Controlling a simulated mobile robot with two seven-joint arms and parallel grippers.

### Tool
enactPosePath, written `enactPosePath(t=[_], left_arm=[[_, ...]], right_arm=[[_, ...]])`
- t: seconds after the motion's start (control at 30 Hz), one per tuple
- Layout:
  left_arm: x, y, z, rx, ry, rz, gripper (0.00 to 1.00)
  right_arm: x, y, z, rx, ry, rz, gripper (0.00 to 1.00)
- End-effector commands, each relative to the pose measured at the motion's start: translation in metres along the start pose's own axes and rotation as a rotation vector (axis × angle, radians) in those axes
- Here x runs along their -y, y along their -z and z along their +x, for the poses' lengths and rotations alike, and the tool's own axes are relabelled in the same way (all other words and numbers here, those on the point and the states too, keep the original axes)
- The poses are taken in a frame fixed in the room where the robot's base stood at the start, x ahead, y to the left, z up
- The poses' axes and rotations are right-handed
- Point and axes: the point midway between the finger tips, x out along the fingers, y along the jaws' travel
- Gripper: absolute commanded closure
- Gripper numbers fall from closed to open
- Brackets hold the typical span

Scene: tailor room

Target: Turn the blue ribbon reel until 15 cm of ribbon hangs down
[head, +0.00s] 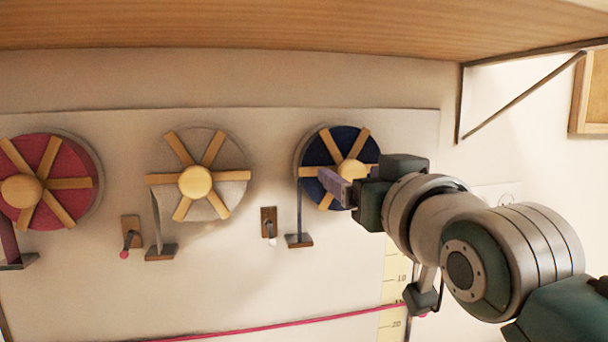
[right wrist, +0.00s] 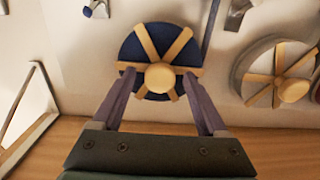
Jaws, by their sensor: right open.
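The blue ribbon reel (head: 322,153) is on the wall panel, with wooden spokes and a round wooden hub (head: 351,172). Its blue ribbon (head: 299,205) runs down from its left side to a small wooden guide (head: 299,241). I cannot make out any ribbon below the guide. My right gripper (head: 333,183) is in front of the reel and hides part of its right side. In the right wrist view, its fingers are open on either side of the hub (right wrist: 160,77), over the reel (right wrist: 165,42); contact cannot be told. My left gripper is not in view.
A grey reel (head: 205,150) and a red reel (head: 70,160) are to the left. Small pegs on wooden plates (head: 269,222) sit between reels. A pale ruler strip (head: 393,300) and a pink cord (head: 280,326) are below. A wooden shelf (head: 250,25) overhangs above.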

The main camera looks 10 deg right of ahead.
Motion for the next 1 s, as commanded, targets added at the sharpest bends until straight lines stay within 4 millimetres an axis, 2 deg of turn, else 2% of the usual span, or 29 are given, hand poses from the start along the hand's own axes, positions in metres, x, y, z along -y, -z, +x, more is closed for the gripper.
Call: enactPosePath(t=[0.07, 0.7, 1.0], left_arm=[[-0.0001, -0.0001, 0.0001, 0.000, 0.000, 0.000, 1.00], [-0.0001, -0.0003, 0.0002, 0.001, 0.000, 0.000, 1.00], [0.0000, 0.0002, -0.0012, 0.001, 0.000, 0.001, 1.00]], right_arm=[[0.0000, -0.0001, -0.0002, 0.000, 0.000, 0.000, 0.28], [0.0001, -0.0002, -0.0004, 0.001, 0.000, 0.000, 1.00], [0.0002, 0.0004, -0.0003, 0.001, 0.001, -0.017, 1.00]])
